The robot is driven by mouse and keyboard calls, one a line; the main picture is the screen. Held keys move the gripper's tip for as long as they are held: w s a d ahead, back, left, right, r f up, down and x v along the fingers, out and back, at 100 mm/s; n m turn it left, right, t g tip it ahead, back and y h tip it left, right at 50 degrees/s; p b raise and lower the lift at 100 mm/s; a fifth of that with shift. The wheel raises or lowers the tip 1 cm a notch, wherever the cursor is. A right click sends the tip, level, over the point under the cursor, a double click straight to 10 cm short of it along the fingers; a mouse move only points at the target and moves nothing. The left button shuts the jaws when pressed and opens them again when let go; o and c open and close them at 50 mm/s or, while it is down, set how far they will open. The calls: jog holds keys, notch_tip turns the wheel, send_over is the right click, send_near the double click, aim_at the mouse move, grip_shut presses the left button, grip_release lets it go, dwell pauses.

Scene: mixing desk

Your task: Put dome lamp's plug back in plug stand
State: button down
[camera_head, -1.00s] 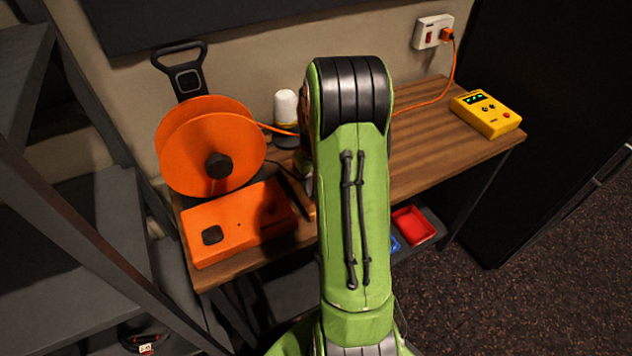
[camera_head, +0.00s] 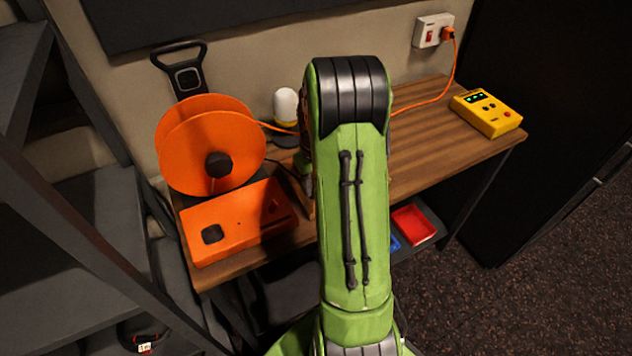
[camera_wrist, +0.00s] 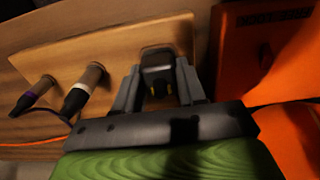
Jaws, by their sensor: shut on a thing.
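The dome lamp (camera_head: 286,104), with a pale rounded top on a dark base, stands at the back of the desk in the head view. In the wrist view a black plug (camera_wrist: 157,58) with brass-coloured pins sits between the fingers of my gripper (camera_wrist: 157,84), which is shut on it. The light wooden plug stand (camera_wrist: 112,46) lies behind the plug, with two cylindrical connectors at its left. The plug overlaps the stand's right part; I cannot tell whether they touch. In the head view my arm hides the gripper and most of the stand.
An orange box (camera_head: 238,228) and a large orange reel (camera_head: 205,150) are at the desk's left. A yellow device (camera_head: 486,112) lies at the right end. An orange cable runs to the wall socket (camera_head: 433,31). The desk's right half looks mostly clear.

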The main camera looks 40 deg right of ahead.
jog(key=shift+f, duration=0.4)
jog(key=c, duration=0.6)
grip_release()
jog(key=shift+o, duration=0.2)
jog(key=shift+r, duration=0.15)
notch_tip(320, 180, up, 16)
jog(key=p, duration=0.3)
jog(key=shift+f, duration=0.2)
jog(key=shift+a, duration=0.1)
jog(key=s+a+r+n+t, duration=0.1)
jog(key=s+a+r, duration=0.25)
jog(key=a, duration=0.35)
jog(key=s+a+r+n+t, duration=0.15)
jog(key=a+r, duration=0.25)
jog(key=a, duration=0.4)
jog(key=s+a+f+t, duration=0.1)
jog(key=s+a+t, duration=0.2)
jog(key=s+a, duration=0.5)
jog(key=shift+s+f+n, duration=0.15)
jog(key=shift+s+n, duration=0.2)
jog(key=shift+s, duration=0.9)
